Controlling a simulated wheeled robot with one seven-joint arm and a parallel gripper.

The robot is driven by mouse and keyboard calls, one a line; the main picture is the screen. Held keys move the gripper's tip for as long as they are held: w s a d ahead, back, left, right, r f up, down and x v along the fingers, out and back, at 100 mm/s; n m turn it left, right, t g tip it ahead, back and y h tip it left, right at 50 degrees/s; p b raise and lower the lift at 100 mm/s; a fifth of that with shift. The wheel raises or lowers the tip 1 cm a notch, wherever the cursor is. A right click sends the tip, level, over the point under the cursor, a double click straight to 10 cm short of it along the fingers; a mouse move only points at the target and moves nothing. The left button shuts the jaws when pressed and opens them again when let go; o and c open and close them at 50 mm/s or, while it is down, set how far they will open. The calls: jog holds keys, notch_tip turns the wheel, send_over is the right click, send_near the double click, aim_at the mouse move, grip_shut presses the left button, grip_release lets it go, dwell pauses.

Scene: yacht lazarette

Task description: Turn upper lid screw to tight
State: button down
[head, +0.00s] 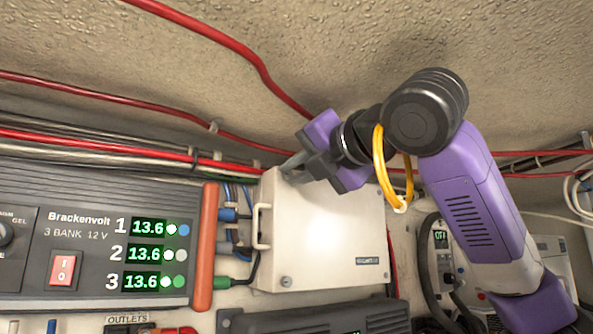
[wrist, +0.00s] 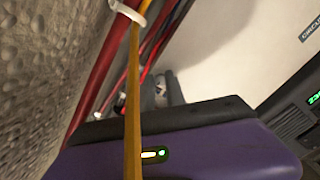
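A cream lid box (head: 325,235) is fixed on the wall, with a pale handle (head: 260,226) on its left edge. A lid screw (head: 286,281) shows at its lower left corner. My gripper (head: 293,163) reaches the box's upper left corner from the right, its grey fingertips at or very near the corner. The upper lid screw is not clearly seen; the fingers cover that corner. In the wrist view the box face (wrist: 225,45) is pale, and the fingertips (wrist: 162,88) show small and dark past my purple gripper body. Whether they are shut on the screw cannot be told.
A Brackenvolt charger (head: 95,240) with green readouts stands left of the box, with an orange-red upright bar (head: 207,245) between. Red cables (head: 120,95) run along the wall above. A dark unit (head: 350,318) sits below the box. A yellow cable loop (head: 380,165) hangs at my wrist.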

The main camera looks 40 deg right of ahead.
jog(key=shift+m, duration=0.3)
jog(key=m+b, duration=0.1)
jog(key=m, duration=0.3)
jog(key=shift+f, duration=0.15)
jog(key=m+b, duration=0.1)
jog(key=m, duration=0.3)
jog(key=shift+m+b, duration=0.35)
jog(key=shift+m, duration=0.05)
jog(key=m+b, duration=0.1)
jog(key=m, duration=0.4)
jog(key=shift+f, duration=0.1)
jog(key=shift+m+b, duration=0.6)
jog(key=shift+m, duration=1.1)
jog(key=c, duration=1.4)
grip_release()
jog(key=shift+o, duration=0.2)
